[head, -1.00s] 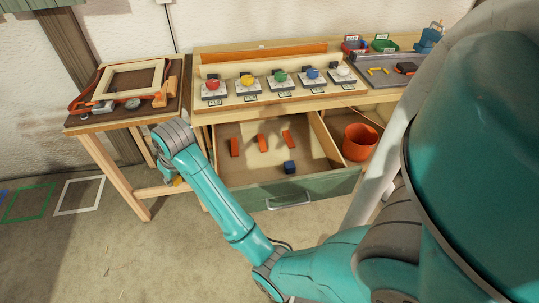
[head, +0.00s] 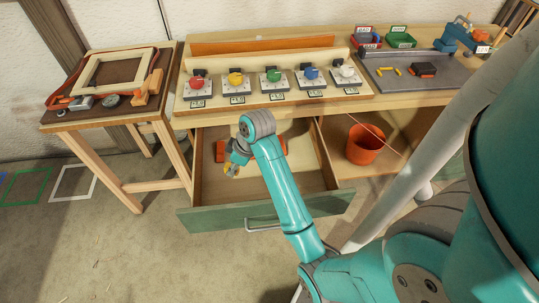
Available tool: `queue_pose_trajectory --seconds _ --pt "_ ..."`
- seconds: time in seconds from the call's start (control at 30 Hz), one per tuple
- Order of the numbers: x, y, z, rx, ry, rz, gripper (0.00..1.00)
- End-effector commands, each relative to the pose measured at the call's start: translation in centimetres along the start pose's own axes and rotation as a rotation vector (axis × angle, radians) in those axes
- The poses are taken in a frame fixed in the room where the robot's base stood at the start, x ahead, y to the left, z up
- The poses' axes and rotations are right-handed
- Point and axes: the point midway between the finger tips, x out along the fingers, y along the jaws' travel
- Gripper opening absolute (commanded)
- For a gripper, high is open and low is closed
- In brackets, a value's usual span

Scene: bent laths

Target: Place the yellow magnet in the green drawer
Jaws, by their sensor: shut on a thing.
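The green drawer (head: 335,203) is pulled open under the workbench, with a green front and a metal handle. My gripper (head: 234,164) is over the left part of the open drawer, pointing down. It is shut on a small yellow thing, apparently the yellow magnet (head: 230,171), mostly hidden by the fingers. I cannot tell how high it is above the drawer floor. Orange pieces (head: 220,151) lie towards the back of the drawer, partly hidden by my arm. The blue block seen earlier in the drawer is hidden now.
A panel of coloured knobs (head: 273,76) stands on the workbench above the drawer. An orange bucket (head: 364,144) is on the shelf to the right. A side table (head: 60,117) with a wooden frame stands left. The drawer's right part looks clear.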

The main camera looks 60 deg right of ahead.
Motion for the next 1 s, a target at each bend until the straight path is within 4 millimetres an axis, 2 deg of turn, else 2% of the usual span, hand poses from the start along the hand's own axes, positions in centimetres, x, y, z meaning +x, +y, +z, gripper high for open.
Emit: queue_pose_trajectory --seconds 0.33,0.57,0.8,1.0 --pt "4.9 -0.1 2.2 -0.009 -0.002 -0.006 0.0" --pt "6.3 -0.1 2.7 -0.008 -0.001 -0.004 0.0" --pt "9.0 -0.1 3.9 -0.008 -0.001 -0.004 0.0" --pt "9.2 -0.1 3.9 -0.008 0.0 -0.003 0.0"
